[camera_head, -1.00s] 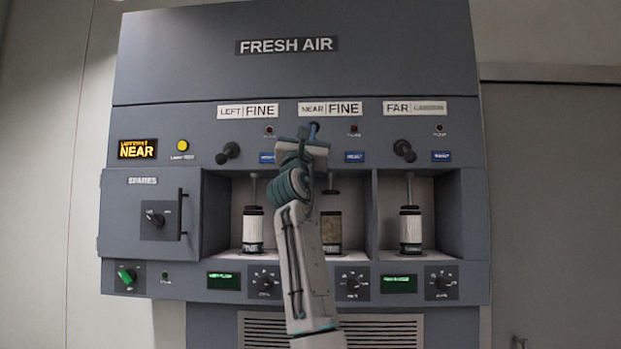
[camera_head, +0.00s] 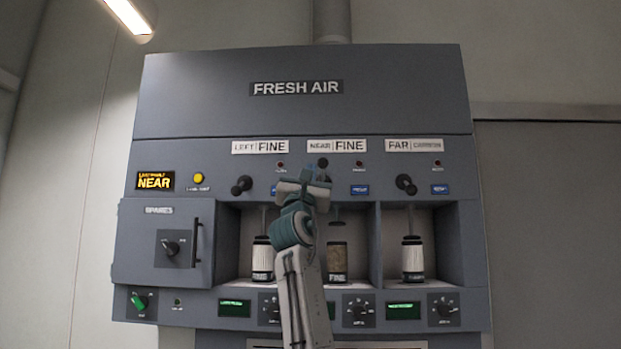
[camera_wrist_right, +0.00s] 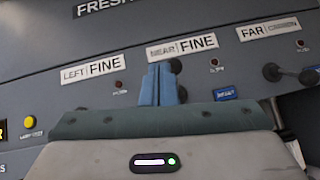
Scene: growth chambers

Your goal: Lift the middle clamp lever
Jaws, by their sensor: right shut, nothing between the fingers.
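The middle clamp lever's black knob (camera_head: 322,163) stands high, just under the NEAR FINE label, unlike the knobs on either side. It also shows in the wrist view (camera_wrist_right: 175,66), behind my fingertips. Under it, a clamp disc (camera_head: 337,222) hangs clear above the middle cartridge (camera_head: 337,261), with a gap between them. My right gripper (camera_head: 305,182) is just below and left of the knob, and hides the lever's lower part. Its blue fingers (camera_wrist_right: 159,84) are together and empty. Whether they touch the lever cannot be told. My left gripper is out of view.
The left lever (camera_head: 241,185) and right lever (camera_head: 405,184) sit lower, over the left cartridge (camera_head: 262,259) and right cartridge (camera_head: 412,258). The spares door (camera_head: 150,245) with its handle is shut at left. Dials and green displays line the panel below the bays.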

